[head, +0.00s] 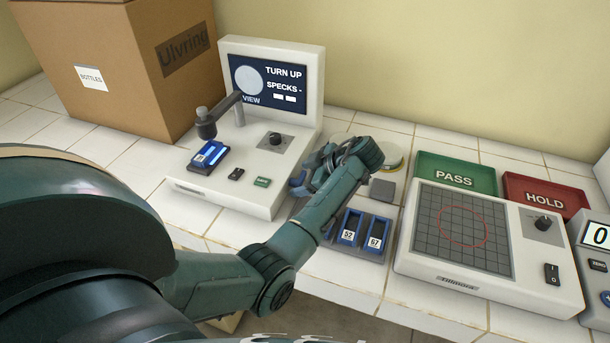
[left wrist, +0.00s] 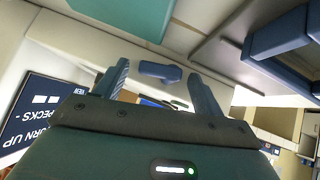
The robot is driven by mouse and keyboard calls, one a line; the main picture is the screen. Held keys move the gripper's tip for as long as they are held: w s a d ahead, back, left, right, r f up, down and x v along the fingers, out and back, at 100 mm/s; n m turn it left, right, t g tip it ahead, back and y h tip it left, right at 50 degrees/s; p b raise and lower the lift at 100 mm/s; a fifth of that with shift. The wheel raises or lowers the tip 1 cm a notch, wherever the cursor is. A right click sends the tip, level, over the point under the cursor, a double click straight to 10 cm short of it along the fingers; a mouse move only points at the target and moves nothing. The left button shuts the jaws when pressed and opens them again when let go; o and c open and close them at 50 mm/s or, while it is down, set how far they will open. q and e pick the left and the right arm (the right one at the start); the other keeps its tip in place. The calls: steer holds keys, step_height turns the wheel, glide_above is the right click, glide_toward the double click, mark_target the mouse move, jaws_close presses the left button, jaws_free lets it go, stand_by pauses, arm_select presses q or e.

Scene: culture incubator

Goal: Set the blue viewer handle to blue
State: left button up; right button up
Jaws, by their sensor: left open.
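The viewer (head: 228,190) is a pale unit with a lit screen (head: 290,82) reading "TURN UP SPECKS -", a dark knob (head: 275,139) and a lit blue-framed piece (head: 208,155) under its arm. My left gripper (head: 303,187) is at the viewer's right side, its fingertips partly hidden by my wrist. In the left wrist view, its two fingers (left wrist: 158,85) are spread. A short dark blue bar (left wrist: 160,72), seemingly the viewer handle, lies between the fingertips with gaps on both sides. I cannot tell which setting it is at. My right gripper does not show.
A rack holds blue cassettes (head: 350,227) marked 52 and 67, right of my left gripper. Further right are a gridded unit (head: 410,245), a green PASS tray (head: 455,172) and a red HOLD tray (head: 543,194). A cardboard box (head: 115,60) stands behind left.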

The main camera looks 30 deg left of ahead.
arm_select(q)
steer(key=c, duration=1)
steer(key=shift+w+f+m+g+h+b, duration=0.15)
steer(key=shift+m+g+b, duration=0.1)
steer(key=shift+g, duration=0.25)
steer(key=shift+w+m+g+h+b, duration=0.15)
steer(key=shift+m+g, duration=0.1)
steer(key=shift+g, duration=0.25)
steer(key=shift+s, duration=0.1)
steer(key=o, duration=1)
steer(key=v, duration=1.3)
steer(key=shift+b, duration=0.45)
steer(key=shift+s+d, duration=0.1)
